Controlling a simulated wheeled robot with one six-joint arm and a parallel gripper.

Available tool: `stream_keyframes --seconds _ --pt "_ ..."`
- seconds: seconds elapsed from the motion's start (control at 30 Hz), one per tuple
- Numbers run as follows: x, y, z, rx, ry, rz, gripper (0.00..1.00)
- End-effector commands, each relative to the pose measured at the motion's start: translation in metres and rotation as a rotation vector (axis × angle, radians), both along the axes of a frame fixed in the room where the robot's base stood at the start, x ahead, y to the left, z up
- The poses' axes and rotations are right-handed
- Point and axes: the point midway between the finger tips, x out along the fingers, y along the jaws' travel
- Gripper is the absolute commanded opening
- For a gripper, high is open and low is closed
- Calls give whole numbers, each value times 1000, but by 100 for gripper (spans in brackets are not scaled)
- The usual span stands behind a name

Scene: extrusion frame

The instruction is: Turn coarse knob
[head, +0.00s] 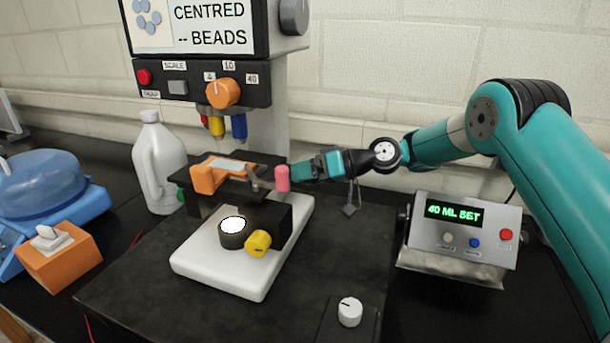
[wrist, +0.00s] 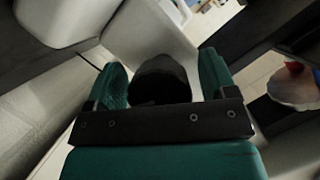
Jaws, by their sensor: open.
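My gripper (head: 299,172) reaches in from the right, beside the microscope's column and behind its pink-tipped lever (head: 282,178). In the wrist view, its two teal fingers (wrist: 163,76) are open on either side of a dark round knob (wrist: 161,80), with a visible gap at the right finger. Whether the left finger touches the knob I cannot tell. This dark knob is hidden in the head view. The microscope also has a yellow knob (head: 258,243) low at the front and a grey knob (head: 294,17) high on the right. No label names the coarse knob.
The white microscope base (head: 208,270) stands on a dark mat. A white jug (head: 158,165) is behind left, and an orange box (head: 60,258) is at far left. A grey control box (head: 459,240) reading "40 ML SET" is right. A white dial (head: 350,312) is in front.

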Motion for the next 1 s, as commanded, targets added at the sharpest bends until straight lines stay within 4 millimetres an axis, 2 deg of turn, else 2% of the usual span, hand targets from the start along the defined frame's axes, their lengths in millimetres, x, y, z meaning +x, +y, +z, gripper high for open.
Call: stream_keyframes --seconds 0.13,0.27,0.7,0.8,1.0 --pt "-1 -7 1 -1 0 -2 78" --pt "-3 -28 7 0 -2 -4 78" --pt "-19 -130 41 0 -2 -4 78" --pt "-22 -146 49 -1 -1 -3 78" --pt "-25 -162 54 -1 0 -1 78"
